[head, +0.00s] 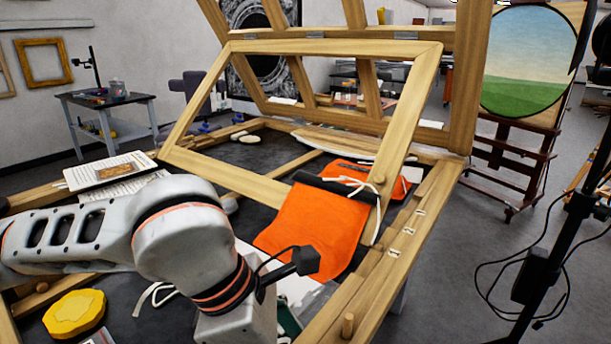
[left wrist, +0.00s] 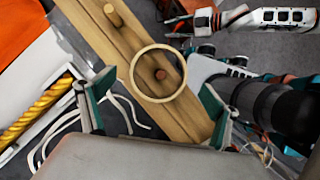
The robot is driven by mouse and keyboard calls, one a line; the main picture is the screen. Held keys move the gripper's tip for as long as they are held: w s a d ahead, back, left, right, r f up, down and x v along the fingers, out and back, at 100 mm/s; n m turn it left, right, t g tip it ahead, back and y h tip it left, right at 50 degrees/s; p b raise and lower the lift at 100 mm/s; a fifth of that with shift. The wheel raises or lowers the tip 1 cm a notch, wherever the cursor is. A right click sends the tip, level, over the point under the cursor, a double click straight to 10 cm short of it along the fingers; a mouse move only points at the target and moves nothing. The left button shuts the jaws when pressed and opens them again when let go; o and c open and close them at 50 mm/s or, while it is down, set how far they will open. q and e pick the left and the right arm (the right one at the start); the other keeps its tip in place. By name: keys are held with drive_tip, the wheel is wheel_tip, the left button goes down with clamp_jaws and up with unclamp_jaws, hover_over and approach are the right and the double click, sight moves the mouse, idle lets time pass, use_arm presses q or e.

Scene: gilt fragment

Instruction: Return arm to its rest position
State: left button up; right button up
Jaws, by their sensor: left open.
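My left arm (head: 190,240) reaches in from the left in the head view, bent down over the near edge of the wooden frame table; its gripper is out of sight there. In the left wrist view my left gripper (left wrist: 152,108) is open, with its two teal-padded fingers wide apart. A pale ring (left wrist: 138,92) shows between and beyond the fingertips, around a short brown peg (left wrist: 160,74) on a wooden beam (left wrist: 185,112). I see no finger closed on the ring; its height above the beam is unclear.
A tilted wooden frame (head: 280,180) rises over the table, with an orange cloth (head: 318,228) hanging on it. A second peg (left wrist: 113,15) stands on the beam. A yellow lump (head: 74,314) and papers (head: 110,172) lie left. A black stand (head: 545,250) with cables is right.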

use_arm(q)
drive_tip(key=v, duration=1)
drive_tip(key=b+x, duration=0.1)
drive_tip(key=x, duration=1.2)
drive_tip(key=shift+a, duration=0.15)
wheel_tip(320, 180, up, 21)
drive_tip(key=p, duration=0.3)
drive_tip(key=w+d+r+n+t+y+p, duration=0.2)
drive_tip(key=w+r+n+p, duration=0.6)
drive_tip(key=n, duration=0.6)
drive_tip(key=shift+w+n+t+y+p, duration=0.35)
drive_tip(key=shift+w+t+y, duration=0.3)
drive_tip(key=shift+t, duration=0.45)
use_arm(e)
wheel_tip(320, 180, up, 8)
drive_tip(key=d, duration=0.1)
drive_tip(key=shift+r, duration=0.15)
